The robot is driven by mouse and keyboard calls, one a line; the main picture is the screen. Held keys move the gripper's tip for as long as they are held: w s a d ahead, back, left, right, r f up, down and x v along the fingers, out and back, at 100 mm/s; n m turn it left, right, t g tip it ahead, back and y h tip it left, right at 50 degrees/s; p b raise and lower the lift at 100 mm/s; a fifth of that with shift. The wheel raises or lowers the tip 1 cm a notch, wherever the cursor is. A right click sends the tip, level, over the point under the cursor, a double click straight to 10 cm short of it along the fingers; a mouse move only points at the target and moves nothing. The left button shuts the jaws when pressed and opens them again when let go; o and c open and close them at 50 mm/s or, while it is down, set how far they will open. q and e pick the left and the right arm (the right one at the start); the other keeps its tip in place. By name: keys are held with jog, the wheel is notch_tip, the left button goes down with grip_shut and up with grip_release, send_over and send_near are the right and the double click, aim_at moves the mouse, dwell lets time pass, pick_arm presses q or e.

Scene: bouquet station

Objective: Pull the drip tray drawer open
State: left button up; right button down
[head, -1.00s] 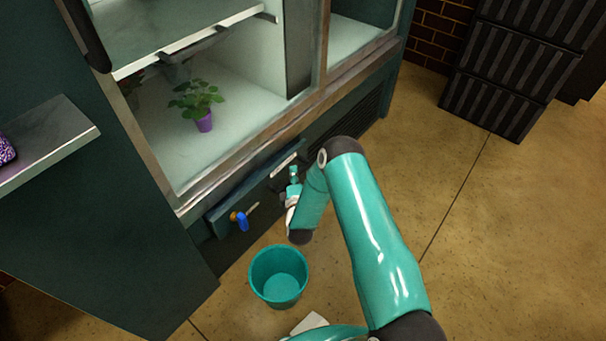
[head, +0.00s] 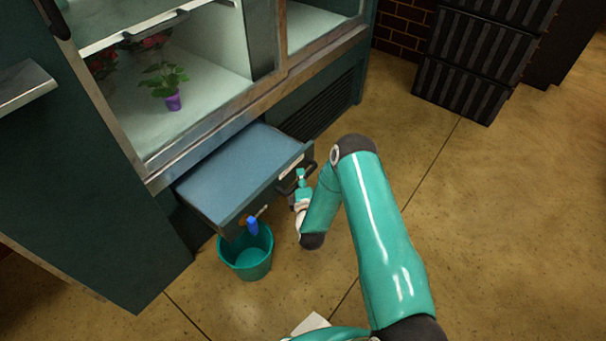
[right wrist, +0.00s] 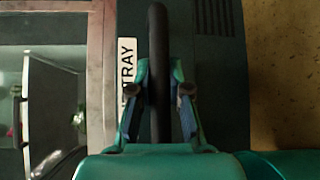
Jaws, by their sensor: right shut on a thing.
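The drip tray drawer (head: 238,168) is a blue-grey drawer low in the dark green display cabinet. It stands well out of the cabinet front, and its flat top shows. A dark bar handle (head: 309,163) is on its front; in the right wrist view the handle (right wrist: 158,45) is a thick black bar. My right gripper (head: 299,180) is at the handle. In the right wrist view the fingers of my right gripper (right wrist: 159,92) are on both sides of the bar, shut on it. A white label (right wrist: 128,68) reading "TRAY" is beside it. My left gripper is not in view.
A teal bucket (head: 246,262) stands on the floor below the drawer's near corner. A tap with a blue handle (head: 252,227) is on the drawer front above it. A purple-potted plant (head: 173,101) stands inside the cabinet. Black crates (head: 460,90) are at the back right. Floor to the right is clear.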

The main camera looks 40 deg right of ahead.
jog(key=shift+s+a+f, duration=0.1)
jog(key=shift+s+f, duration=0.05)
jog(key=shift+s, duration=0.1)
jog(key=c, duration=1.1)
grip_release()
jog(key=shift+d, duration=0.2)
jog(key=v, duration=0.7)
jog(key=shift+s, duration=0.2)
jog(key=shift+a, duration=0.1)
